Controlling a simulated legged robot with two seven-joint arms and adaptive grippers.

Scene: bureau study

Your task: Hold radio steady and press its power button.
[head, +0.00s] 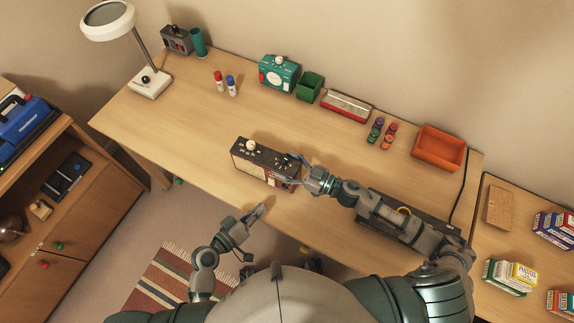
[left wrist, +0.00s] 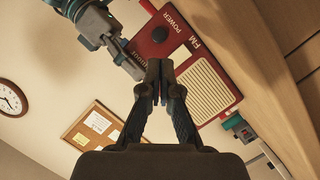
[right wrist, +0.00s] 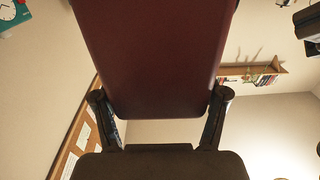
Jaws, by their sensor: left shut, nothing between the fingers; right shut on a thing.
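The dark red radio (head: 260,160) stands near the front edge of the desk. My right gripper (head: 294,176) is shut on its right end; in the right wrist view the radio's plain red side (right wrist: 152,60) fills the space between the fingers. The left wrist view shows the radio's front (left wrist: 148,54), with a cream grille and a dark round power button (left wrist: 159,34) by the word POWER. My left gripper (head: 262,209) is shut and empty, in front of the desk edge and seemingly apart from the radio. Its closed tips (left wrist: 160,72) appear just below the button in that view.
The desk (head: 185,128) is clear left of the radio. A lamp (head: 148,82), a teal clock (head: 278,73), a red-and-silver box (head: 346,106) and an orange tray (head: 440,148) stand farther back. A dark flat object (head: 375,208) lies partly beneath my right arm.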

